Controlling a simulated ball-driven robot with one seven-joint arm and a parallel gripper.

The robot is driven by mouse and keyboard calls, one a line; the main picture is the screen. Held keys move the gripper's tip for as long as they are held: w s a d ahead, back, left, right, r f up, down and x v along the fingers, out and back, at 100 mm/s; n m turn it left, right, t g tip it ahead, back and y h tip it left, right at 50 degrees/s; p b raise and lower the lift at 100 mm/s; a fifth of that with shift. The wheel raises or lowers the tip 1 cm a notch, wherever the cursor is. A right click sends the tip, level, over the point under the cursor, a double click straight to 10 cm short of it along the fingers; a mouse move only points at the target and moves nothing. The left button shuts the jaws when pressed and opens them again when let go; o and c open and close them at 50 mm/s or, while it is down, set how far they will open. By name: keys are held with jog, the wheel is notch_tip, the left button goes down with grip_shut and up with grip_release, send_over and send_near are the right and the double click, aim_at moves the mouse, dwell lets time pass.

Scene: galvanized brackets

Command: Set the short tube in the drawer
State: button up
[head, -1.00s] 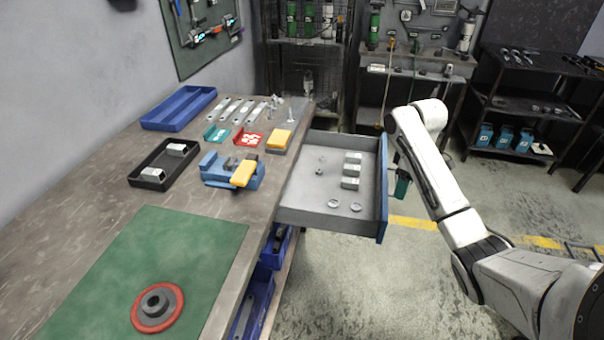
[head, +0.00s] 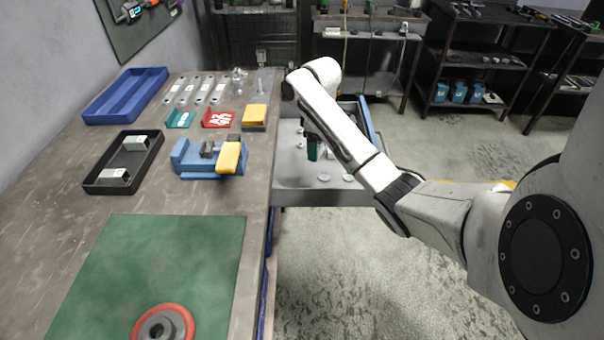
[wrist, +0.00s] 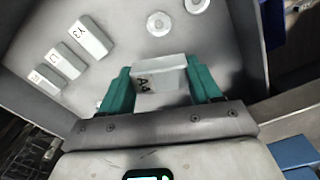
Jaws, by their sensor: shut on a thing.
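My gripper (wrist: 158,68) has teal fingers and is shut on a short tube (wrist: 160,85), a pale grey box-shaped piece marked A4. In the head view my gripper (head: 313,150) hangs over the open drawer (head: 325,197), and my arm hides the held piece and part of the drawer. In the wrist view the grey drawer floor (wrist: 205,58) lies beyond the fingers. The tube appears held above the floor; its exact height cannot be told.
Inside the drawer are several pale marked blocks, one being Y3 (wrist: 90,37), and two round pieces (wrist: 159,23). On the bench left of the drawer stand a blue vise (head: 195,165), a black tray (head: 95,183) with two metal pieces, and a blue tray (head: 108,112).

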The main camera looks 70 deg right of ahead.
send_over(303, 176)
jog(key=f, duration=0.4)
jog(key=shift+s+d+f, duration=0.1)
jog(key=shift+s+f, duration=0.1)
jog(key=shift+f, duration=0.15)
jog(key=shift+w+f, duration=0.15)
jog(key=shift+f, duration=0.8)
jog(key=shift+w+f, duration=0.1)
jog(key=shift+f, duration=0.8)
jog(key=o, duration=1.1)
jog(key=shift+r, duration=0.1)
notch_tip(303, 176, up, 12)
jog(key=shift+f+p, duration=0.1)
jog(key=shift+p, duration=0.75)
